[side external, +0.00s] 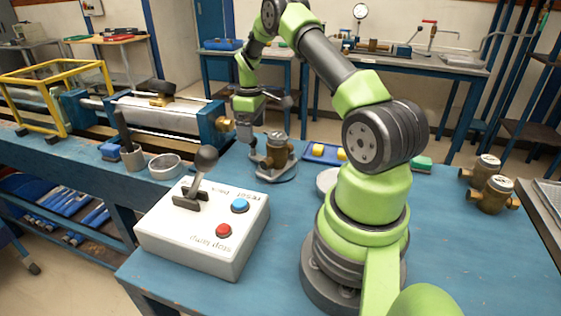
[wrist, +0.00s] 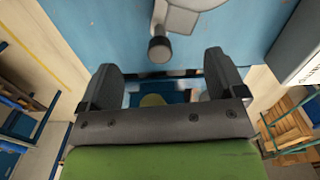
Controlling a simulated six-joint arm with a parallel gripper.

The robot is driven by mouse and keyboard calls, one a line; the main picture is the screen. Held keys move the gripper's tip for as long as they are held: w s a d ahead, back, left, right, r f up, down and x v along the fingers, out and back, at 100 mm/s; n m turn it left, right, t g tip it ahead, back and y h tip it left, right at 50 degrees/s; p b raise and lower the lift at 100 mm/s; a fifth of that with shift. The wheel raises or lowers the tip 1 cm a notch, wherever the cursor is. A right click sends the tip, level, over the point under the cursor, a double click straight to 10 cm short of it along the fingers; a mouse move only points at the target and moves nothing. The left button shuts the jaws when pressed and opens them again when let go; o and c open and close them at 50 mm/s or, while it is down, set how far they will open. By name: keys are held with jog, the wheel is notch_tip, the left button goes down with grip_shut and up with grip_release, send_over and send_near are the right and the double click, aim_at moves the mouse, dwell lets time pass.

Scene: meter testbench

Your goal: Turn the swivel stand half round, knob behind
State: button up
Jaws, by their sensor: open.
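The swivel stand (side external: 278,174) is a grey round base with a plate on the blue bench, in the middle of the side view. A brass meter body (side external: 277,149) stands on it. In the wrist view, part of the grey stand (wrist: 190,14) shows at the top edge. Its dark round knob (wrist: 160,49) points toward my gripper. In the side view the knob (side external: 252,141) is at the stand's left. My gripper (wrist: 163,78) is open and empty, its fingers just short of the knob in the wrist view. In the side view my gripper (side external: 247,124) is above the knob's side of the stand.
A white control box (side external: 203,236) with a black-knobbed lever and buttons stands at the front. A metal ring cup (side external: 165,166) and a clamping bench (side external: 165,116) are to the left. A blue tray (side external: 324,153) is behind the stand. Brass meters (side external: 492,194) stand at right.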

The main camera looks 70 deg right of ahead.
jog(key=shift+f, duration=0.25)
dwell(0.3)
jog(key=shift+f, duration=0.85)
jog(key=shift+c, duration=0.2)
jog(key=c, duration=0.4)
